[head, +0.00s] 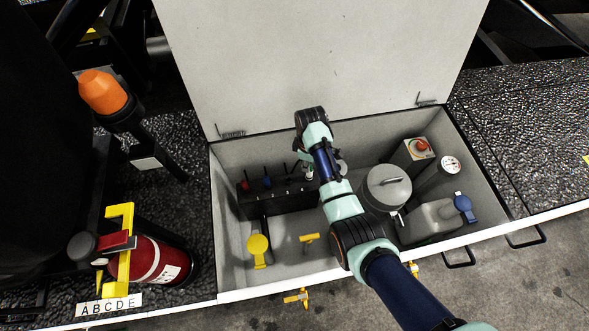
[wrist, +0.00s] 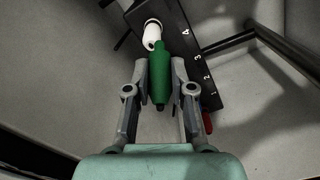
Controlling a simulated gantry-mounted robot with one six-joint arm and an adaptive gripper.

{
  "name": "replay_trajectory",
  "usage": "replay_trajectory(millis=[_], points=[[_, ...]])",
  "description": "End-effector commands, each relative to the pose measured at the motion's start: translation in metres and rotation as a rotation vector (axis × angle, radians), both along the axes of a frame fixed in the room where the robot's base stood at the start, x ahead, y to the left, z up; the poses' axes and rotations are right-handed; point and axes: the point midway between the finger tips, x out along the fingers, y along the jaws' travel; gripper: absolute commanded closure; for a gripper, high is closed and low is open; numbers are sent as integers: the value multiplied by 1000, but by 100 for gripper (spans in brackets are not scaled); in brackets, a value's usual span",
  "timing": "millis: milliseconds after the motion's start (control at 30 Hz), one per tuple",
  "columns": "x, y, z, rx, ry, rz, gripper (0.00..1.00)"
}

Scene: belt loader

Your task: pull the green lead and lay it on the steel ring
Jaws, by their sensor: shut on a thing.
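The green lead (wrist: 160,77) is a short green plug-like body with a dark tip, seen in the wrist view. My gripper (wrist: 159,70) is shut on it, one finger on each side. The lead lies over the edge of a black block (wrist: 192,57) numbered 1 to 4; I cannot tell whether it is still seated there. A white plug (wrist: 152,31) stands right beside its far end. In the head view my gripper (head: 305,165) is over the right end of the block, and the green lead is hidden. I cannot make out the steel ring.
The open bin (head: 352,271) also holds red (head: 244,186) and blue (head: 267,182) leads, a yellow-capped part (head: 258,248), a lidded grey pot (head: 389,185), a gauge (head: 451,165) and a blue-capped can (head: 430,219). Its raised lid (head: 320,60) stands behind my arm.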

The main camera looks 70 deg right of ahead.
Motion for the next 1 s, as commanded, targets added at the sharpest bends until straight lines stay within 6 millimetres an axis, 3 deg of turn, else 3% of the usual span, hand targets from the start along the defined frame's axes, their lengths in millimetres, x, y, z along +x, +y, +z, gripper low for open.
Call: replay_trajectory(millis=[267,433,700,1000], points=[[-51,-51,-28,-65,384,311,100],[-81,-75,-29,-146,564,452,100],[-88,-81,-25,-167,603,483,100],[-88,-81,-47,-168,601,481,100]])
